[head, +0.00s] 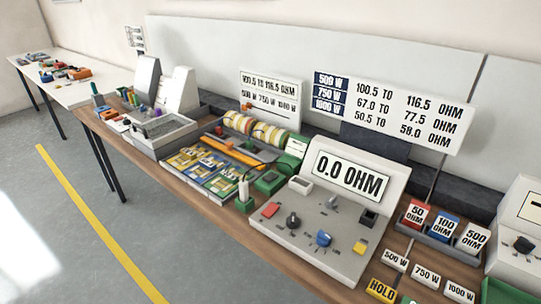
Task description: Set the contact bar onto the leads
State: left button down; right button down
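A long orange bar (229,152) lies on the dark lamination tray, behind a row of blue, yellow and green panels (204,172). It may be the contact bar, but I cannot tell for sure. The leads are too small to make out; a thin dark cable (244,158) runs near the bar's right end. A grey meter console (310,222) to the right has a display (347,175) reading 0.0 OHM. Neither of my grippers is in view.
A green holder with a white stick (244,196) stands at the front edge. A grey bin (158,131) is to the left. Resistor blocks (446,226) and a HOLD tag (381,290) are at the right. The floor in front is clear.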

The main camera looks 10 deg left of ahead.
aim_at(228, 149)
jog(key=j+z, duration=0.25)
jog(key=j, duration=0.3)
jog(key=j+z, duration=0.2)
jog(key=j, duration=0.3)
jog(key=j+z, duration=0.25)
jog(key=j, duration=0.25)
jog(key=k+j+z, duration=0.2)
jog(key=j, duration=0.3)
